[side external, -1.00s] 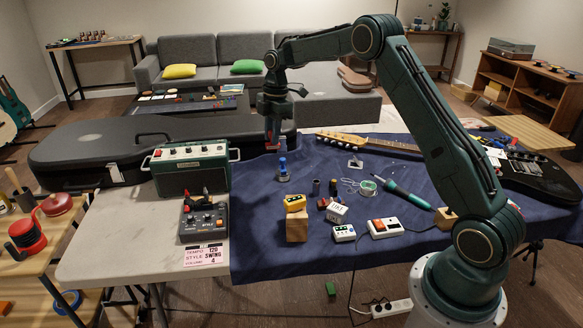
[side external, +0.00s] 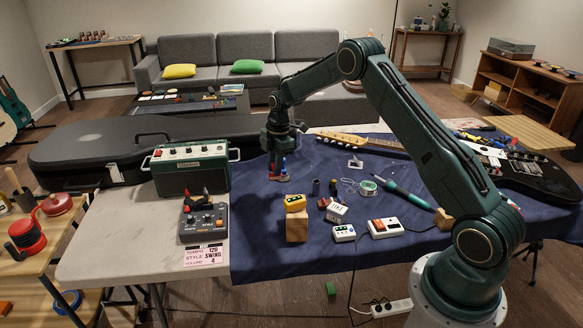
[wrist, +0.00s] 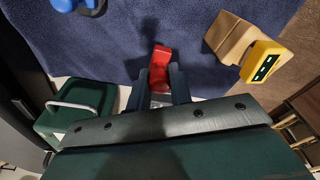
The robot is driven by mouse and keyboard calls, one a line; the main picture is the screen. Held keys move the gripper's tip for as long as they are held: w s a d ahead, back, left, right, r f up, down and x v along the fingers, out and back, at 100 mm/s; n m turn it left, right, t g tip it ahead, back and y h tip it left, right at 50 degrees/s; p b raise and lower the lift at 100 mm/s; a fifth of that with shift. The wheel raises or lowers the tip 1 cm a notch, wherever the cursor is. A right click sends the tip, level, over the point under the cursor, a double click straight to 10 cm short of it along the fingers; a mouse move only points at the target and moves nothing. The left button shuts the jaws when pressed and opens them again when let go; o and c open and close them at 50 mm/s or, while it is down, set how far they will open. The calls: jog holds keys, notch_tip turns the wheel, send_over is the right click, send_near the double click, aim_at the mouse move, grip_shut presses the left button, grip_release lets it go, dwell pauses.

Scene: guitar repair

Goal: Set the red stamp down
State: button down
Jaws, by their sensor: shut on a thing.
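My gripper (side external: 275,165) points down over the blue cloth, to the right of the green amplifier. It is shut on the red stamp (wrist: 160,62), whose red body sticks out between the two fingers in the wrist view. In the side view the stamp shows only as a small red patch low at the fingers, close to the cloth. I cannot tell whether its base touches the cloth. A blue stamp (side external: 284,175) stands right beside the gripper in the side view. It also shows at the wrist view's top left (wrist: 80,6).
The green amplifier (side external: 190,168) stands left of the gripper. Small dark cylinders (side external: 316,187) and a solder spool (side external: 368,187) lie to the right. Some cloth (side external: 255,215) in front is bare.

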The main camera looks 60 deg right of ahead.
aim_at(275, 178)
jog(key=shift+f, duration=2.25)
jog(key=shift+f, duration=0.1)
jog(key=shift+f, duration=2.05)
jog(key=shift+f, duration=0.1)
jog(key=c, duration=1.3)
grip_release()
jog(key=r, duration=0.3)
jog(key=d+r, duration=0.1)
jog(key=r, duration=0.7)
jog(key=shift+s+d+r, duration=0.15)
jog(key=shift+s+r, duration=0.05)
jog(key=shift+r, duration=0.4)
